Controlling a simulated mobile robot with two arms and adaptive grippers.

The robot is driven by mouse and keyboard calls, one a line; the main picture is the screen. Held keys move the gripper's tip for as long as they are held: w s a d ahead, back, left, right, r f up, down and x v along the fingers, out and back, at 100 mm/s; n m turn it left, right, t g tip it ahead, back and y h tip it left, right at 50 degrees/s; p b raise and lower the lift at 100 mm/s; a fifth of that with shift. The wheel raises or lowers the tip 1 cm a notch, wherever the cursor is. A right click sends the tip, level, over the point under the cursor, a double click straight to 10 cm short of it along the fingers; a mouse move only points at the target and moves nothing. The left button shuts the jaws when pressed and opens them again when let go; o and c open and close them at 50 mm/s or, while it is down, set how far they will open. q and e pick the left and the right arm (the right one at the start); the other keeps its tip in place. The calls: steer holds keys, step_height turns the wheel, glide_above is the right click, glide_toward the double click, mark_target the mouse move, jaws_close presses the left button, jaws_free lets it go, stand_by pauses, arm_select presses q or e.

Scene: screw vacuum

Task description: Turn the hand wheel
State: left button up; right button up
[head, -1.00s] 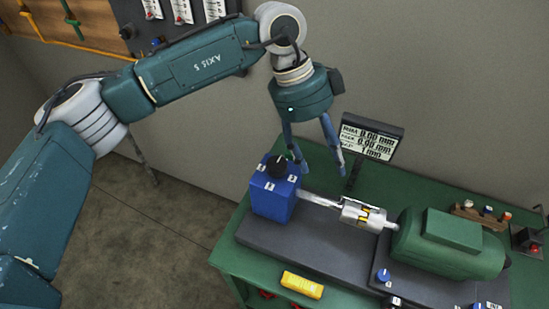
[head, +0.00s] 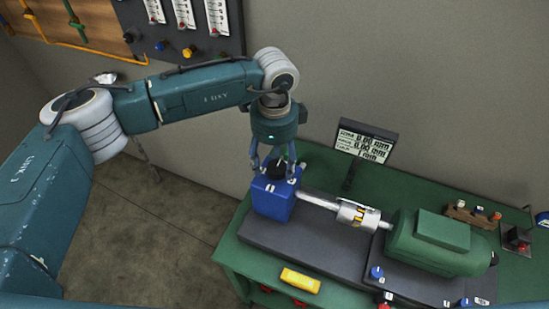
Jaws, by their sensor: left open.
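A blue block (head: 272,198) stands at the left end of the green bench, with a black round knob (head: 277,171) and white numbered labels on its top. This knob is the only wheel-like part I make out there. My left gripper (head: 274,163) points down over the block. Its two fingers are open and apart, one on each side of the knob as seen from here. I cannot tell whether they touch it. My right gripper is not in view.
A silver shaft and coupling (head: 352,214) join the block to a green motor (head: 425,245). A display (head: 366,142) stands behind. A yellow box (head: 300,280) lies at the front edge. A dark panel with gauges (head: 180,25) hangs on the wall.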

arm_select(q)
steer(key=shift+f, duration=0.25)
steer(key=c, duration=1.1)
steer(key=shift+b, duration=0.35)
steer(key=shift+c, duration=0.2)
steer(key=shift+w, duration=0.1)
steer(key=shift+m+b, duration=0.4)
steer(key=shift+m, duration=0.1)
